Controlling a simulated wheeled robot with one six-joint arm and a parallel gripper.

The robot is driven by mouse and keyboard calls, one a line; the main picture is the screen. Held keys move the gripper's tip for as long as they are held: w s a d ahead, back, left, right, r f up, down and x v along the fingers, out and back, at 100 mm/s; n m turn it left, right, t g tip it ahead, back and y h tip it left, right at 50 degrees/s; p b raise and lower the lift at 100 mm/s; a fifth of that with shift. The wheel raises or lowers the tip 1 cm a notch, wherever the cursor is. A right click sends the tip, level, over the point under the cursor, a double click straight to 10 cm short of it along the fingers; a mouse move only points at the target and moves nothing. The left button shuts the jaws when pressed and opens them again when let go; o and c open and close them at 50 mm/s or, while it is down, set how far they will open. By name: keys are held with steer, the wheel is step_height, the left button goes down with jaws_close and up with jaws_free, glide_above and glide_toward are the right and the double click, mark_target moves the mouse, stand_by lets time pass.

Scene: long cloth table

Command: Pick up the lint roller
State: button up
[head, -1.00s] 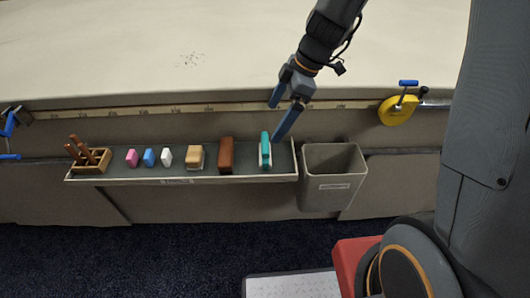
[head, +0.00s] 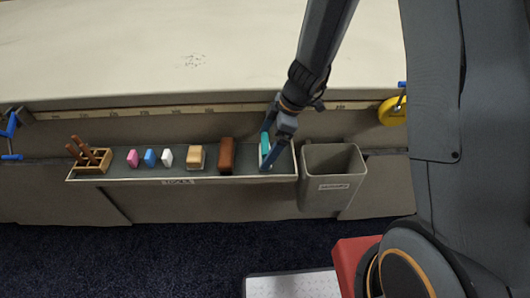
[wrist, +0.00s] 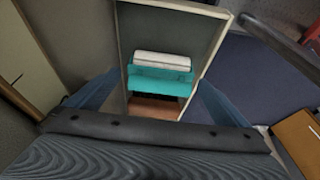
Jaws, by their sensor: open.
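The lint roller (head: 265,145), teal with a white part, stands at the right end of the grey tool tray (head: 120,178). In the wrist view the lint roller (wrist: 160,80) lies crosswise in the middle, its white part above the teal part. My gripper (head: 270,150) is open and reaches down over the lint roller in the head view, partly covering it. In the wrist view its blue fingers stand left and right of the lint roller, with visible space on both sides. I cannot tell how far above it they are.
Left of the lint roller the tray holds a brown block (head: 226,155), a tan brush (head: 196,157), white, blue and pink pieces, and a wooden holder (head: 92,163) with brown handles. A grey bin (head: 330,190) stands close on the right. The cloth table (head: 100,60) rises behind.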

steer(key=c, duration=0.9)
steer(key=shift+c, duration=0.2)
step_height(320, 180, up, 28)
steer(key=b, duration=0.1)
